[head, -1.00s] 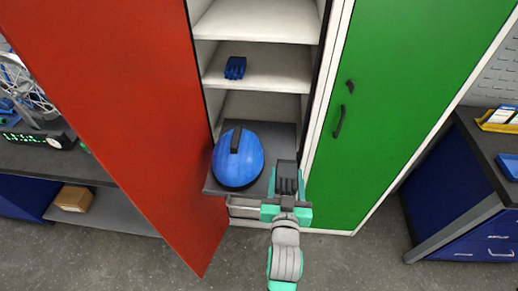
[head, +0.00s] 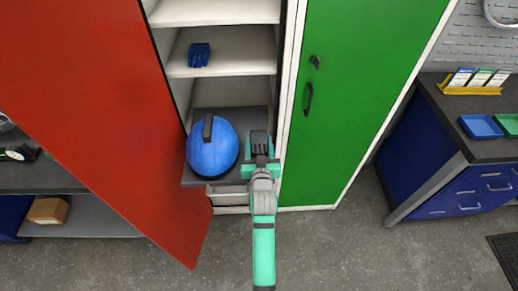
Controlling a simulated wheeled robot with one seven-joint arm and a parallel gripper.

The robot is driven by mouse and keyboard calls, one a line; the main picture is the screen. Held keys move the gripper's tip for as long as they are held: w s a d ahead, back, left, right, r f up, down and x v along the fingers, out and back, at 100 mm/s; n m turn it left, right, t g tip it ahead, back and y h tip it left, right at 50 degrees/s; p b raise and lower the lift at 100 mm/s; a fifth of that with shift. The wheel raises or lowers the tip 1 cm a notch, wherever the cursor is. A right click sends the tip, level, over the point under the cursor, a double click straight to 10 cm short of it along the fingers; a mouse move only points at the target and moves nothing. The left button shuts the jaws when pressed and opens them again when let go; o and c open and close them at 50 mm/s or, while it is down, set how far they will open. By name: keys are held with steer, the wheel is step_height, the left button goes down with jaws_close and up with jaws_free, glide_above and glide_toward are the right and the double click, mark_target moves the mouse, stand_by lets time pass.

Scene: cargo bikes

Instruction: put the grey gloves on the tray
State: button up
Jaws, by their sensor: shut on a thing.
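The dark grey gloves (head: 259,141) are between the jaws of my gripper (head: 260,158), over the right part of the dark pull-out shelf (head: 193,180) of the open locker. My gripper is shut on them. I cannot tell whether the gloves still touch the shelf. A shallow blue tray (head: 480,126) lies on the workbench at the right. A green tray (head: 508,124) beside it is cut off by the picture's edge.
A blue helmet (head: 212,152) sits on the shelf just left of the gloves. Blue gloves (head: 199,54) lie on a higher shelf. The open red door (head: 90,110) is at left, the shut green door (head: 360,100) at right. A yellow holder (head: 470,91) stands behind the trays.

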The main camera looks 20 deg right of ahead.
mark_target(259, 149)
steer(key=shift+w+f, duration=0.2)
steer(key=shift+f, duration=1.45)
steer(key=shift+f, duration=0.2)
steer(key=o, duration=1.1)
steer(key=shift+r, duration=0.15)
steer(key=v, duration=1.2)
